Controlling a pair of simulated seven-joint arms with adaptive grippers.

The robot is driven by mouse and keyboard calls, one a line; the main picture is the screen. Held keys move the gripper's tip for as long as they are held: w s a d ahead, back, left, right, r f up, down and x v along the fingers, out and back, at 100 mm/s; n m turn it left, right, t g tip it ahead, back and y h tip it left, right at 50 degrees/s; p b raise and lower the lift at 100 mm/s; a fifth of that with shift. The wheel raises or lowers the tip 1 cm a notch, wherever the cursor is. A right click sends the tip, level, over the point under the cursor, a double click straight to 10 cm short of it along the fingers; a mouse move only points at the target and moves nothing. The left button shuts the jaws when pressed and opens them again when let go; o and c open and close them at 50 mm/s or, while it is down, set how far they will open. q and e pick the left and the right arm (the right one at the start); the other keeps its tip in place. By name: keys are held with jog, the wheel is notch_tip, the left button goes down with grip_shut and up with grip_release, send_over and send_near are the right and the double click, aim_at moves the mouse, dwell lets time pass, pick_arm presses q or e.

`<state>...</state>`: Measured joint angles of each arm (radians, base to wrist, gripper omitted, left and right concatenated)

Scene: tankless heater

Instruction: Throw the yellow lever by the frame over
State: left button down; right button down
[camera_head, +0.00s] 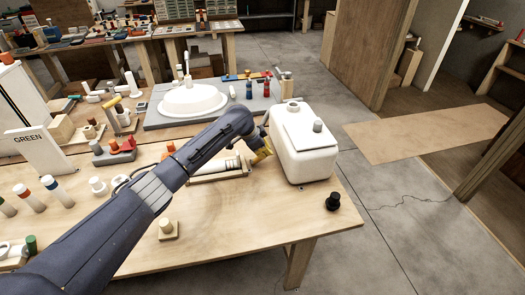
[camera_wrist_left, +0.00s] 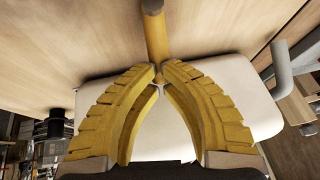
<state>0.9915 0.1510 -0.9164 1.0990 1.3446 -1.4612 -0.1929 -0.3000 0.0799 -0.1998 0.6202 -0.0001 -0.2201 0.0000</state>
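My left gripper (camera_head: 262,152) is at the end of the arm reaching across the table, beside the white tank. In the left wrist view its yellow ribbed fingers (camera_wrist_left: 160,72) come together at the tips, with nothing clearly held. A yellow lever (camera_wrist_left: 155,35) shows just beyond the fingertips, its end at or very close to them; contact is not clear. In the head view the arm and gripper cover most of that spot. A low wooden frame (camera_head: 222,177) lies on the table under the forearm, partly hidden. My right gripper is in neither view.
The white tank (camera_head: 305,163) stands right of my gripper. A black knob (camera_head: 332,201) is near the table's right edge. A grey board with a white basin (camera_head: 192,100) lies behind. Several small fittings and a GREEN panel (camera_head: 35,152) are left. The front right tabletop is clear.

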pick_arm(q)
jog(key=shift+d+f+y, duration=0.3)
jog(key=shift+y, duration=0.1)
jog(key=shift+w+d+f, duration=0.15)
jog(key=shift+d+f, duration=0.3)
jog(key=shift+f, duration=0.25)
dwell(0.3)
